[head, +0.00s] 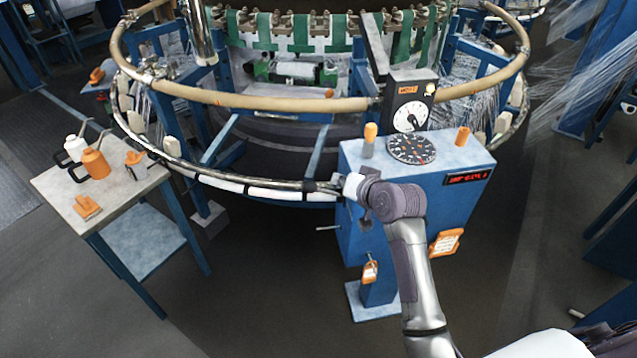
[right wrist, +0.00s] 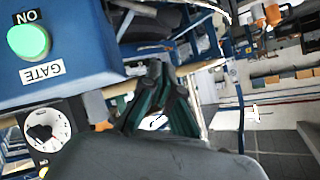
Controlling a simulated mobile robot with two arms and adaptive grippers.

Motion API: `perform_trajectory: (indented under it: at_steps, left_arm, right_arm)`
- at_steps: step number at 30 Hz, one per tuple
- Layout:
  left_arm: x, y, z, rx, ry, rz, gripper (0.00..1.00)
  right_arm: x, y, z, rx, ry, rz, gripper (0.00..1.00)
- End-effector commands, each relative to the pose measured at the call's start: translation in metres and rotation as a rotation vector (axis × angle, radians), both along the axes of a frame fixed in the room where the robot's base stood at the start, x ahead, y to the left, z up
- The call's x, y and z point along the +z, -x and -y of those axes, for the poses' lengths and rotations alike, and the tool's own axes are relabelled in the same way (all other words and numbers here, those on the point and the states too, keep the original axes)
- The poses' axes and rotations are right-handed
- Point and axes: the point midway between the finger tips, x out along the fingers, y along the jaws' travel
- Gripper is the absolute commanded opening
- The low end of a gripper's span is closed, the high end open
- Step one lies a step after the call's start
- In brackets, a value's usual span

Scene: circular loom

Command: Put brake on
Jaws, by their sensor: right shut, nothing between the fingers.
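My right gripper (head: 358,194) is at the front left edge of the blue control box (head: 430,186), beside the loom's lower ring. In the right wrist view its dark fingers (right wrist: 157,75) are together with nothing between them. On the box top stand an orange-capped post (head: 370,137) at the left and an orange knob (head: 462,136) at the right. I cannot tell which control is the brake. My left gripper is not in view.
A round dial (head: 411,148) and a gauge (head: 410,116) are on the box. The loom's ring (head: 250,184) runs left from it. A side table (head: 110,190) with orange items (head: 96,164) stands at left. The floor (head: 270,280) between is clear.

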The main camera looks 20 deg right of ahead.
Motion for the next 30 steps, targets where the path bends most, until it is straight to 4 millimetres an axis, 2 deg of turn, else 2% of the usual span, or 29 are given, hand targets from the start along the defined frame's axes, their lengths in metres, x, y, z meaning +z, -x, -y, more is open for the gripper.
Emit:
perform_trajectory:
  at_steps: [6,10,13,18,30]
  left_arm:
    - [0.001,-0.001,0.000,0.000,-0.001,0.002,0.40]
    - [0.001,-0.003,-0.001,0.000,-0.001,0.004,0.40]
    - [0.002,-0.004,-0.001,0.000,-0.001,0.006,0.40]
    - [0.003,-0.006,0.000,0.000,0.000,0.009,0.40]
    - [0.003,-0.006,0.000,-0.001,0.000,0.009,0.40]
  right_arm:
    - [-0.023,-0.042,-0.009,0.000,-0.002,-0.002,0.00]
    - [-0.035,-0.063,-0.014,0.001,-0.001,-0.002,0.00]
    - [-0.050,-0.066,-0.022,0.002,-0.002,-0.005,0.00]
    - [-0.064,-0.070,-0.029,0.001,-0.001,-0.002,0.00]
    - [-0.068,-0.071,-0.031,0.000,0.000,0.000,0.00]
